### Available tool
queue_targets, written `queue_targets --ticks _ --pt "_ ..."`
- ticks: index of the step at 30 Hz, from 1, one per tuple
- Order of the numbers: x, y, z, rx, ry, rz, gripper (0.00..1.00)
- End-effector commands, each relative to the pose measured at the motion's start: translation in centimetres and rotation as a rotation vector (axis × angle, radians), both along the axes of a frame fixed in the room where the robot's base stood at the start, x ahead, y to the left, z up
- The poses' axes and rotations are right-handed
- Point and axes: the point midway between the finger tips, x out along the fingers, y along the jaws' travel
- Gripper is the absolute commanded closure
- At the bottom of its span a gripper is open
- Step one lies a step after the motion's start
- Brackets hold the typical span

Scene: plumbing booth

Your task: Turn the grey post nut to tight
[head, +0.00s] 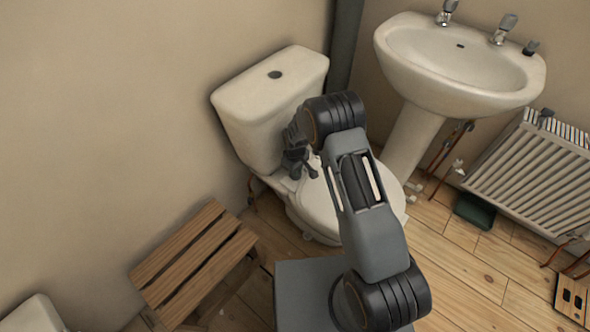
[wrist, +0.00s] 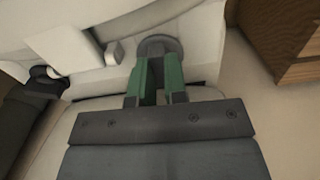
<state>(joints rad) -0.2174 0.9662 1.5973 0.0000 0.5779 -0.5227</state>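A dark grey round piece (wrist: 158,44), which looks like the post nut, shows in the wrist view against the pale toilet parts. My gripper (wrist: 157,64) has its two green fingers parallel with a narrow gap between them. Their tips reach the near edge of the grey piece and hide part of it. I cannot tell whether they press on it. In the head view my gripper (head: 298,165) is low in front of the toilet cistern (head: 262,105), by the back of the toilet seat (head: 325,207). The nut cannot be made out there.
A wooden slatted stool (head: 195,255) stands left of the toilet. A washbasin (head: 455,65) on its pedestal stands to the right, with a radiator (head: 535,180) beyond. A dark green box (head: 474,211) lies on the floor. Wooden floor between toilet and radiator is mostly free.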

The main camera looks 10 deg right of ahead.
Motion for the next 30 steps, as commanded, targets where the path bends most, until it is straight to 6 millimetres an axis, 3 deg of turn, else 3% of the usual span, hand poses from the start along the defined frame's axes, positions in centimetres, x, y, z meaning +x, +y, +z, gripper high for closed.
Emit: queue_targets --ticks 7,17,23,30 --pt "-0.2 -0.1 -0.2 -0.002 0.005 0.0 0.61" --pt "0.0 0.0 0.3 -0.001 0.001 0.001 0.61" --pt "0.0 0.0 3.2 0.0 -0.001 0.001 0.61" --pt "0.0 0.0 8.2 0.0 -0.001 0.0 0.61"
